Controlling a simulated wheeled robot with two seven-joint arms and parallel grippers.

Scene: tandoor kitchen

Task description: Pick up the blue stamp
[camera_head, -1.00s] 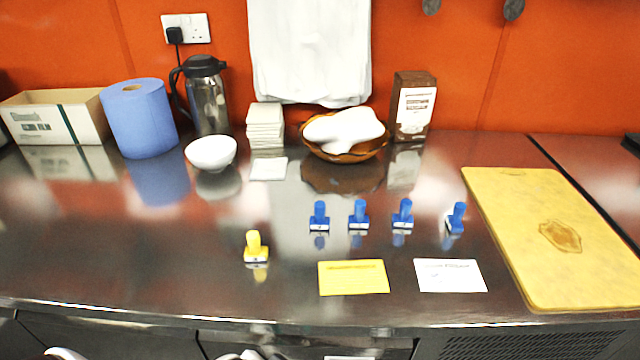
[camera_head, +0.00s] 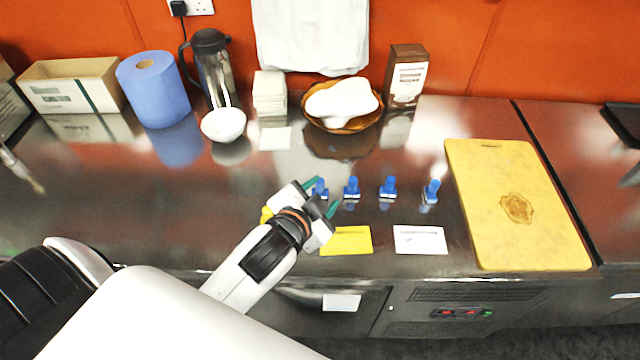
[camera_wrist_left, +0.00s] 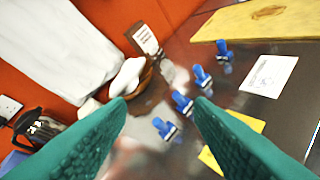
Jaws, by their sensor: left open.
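Several blue stamps stand in a row on the steel counter. In the head view the leftmost blue stamp (camera_head: 320,188) is partly behind my left gripper (camera_head: 323,196), and the others (camera_head: 352,187), (camera_head: 388,187) and (camera_head: 431,191) stand to its right. In the left wrist view the stamps (camera_wrist_left: 164,128), (camera_wrist_left: 182,102), (camera_wrist_left: 202,77) and (camera_wrist_left: 223,50) show between and beyond the green fingers. My left gripper is open and empty, above the counter near the leftmost stamp. My right gripper is not seen.
A yellow card (camera_head: 347,240) and a white card (camera_head: 420,239) lie in front of the stamps. A yellow cutting board (camera_head: 560,235) lies to the right. A bowl (camera_head: 223,124), blue roll (camera_head: 152,90), flask (camera_head: 213,70) and basket (camera_head: 343,125) stand behind.

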